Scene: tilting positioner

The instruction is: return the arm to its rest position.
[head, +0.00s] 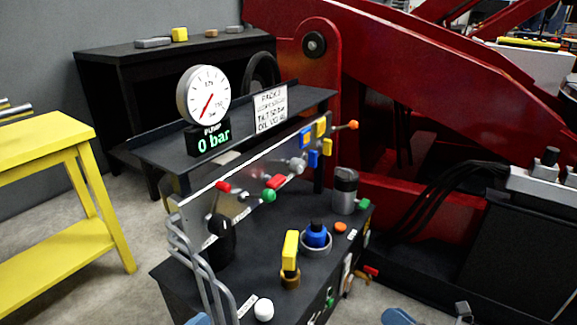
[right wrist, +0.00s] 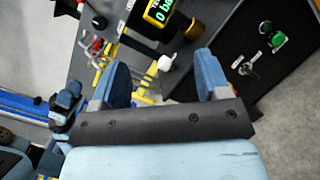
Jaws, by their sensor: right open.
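My right gripper (right wrist: 164,74) is open and empty in the right wrist view, its two blue fingers wide apart. In the head view only blue and grey parts of my right arm's end (head: 400,316) show at the bottom edge, in front of the black control bench (head: 178,287). Another small blue part (head: 199,319) shows at the bottom edge further left. I see no contact between the right fingers and the bench.
A yellow table (head: 42,137) stands left, red machinery (head: 440,80) behind right. Floor is clear at left.

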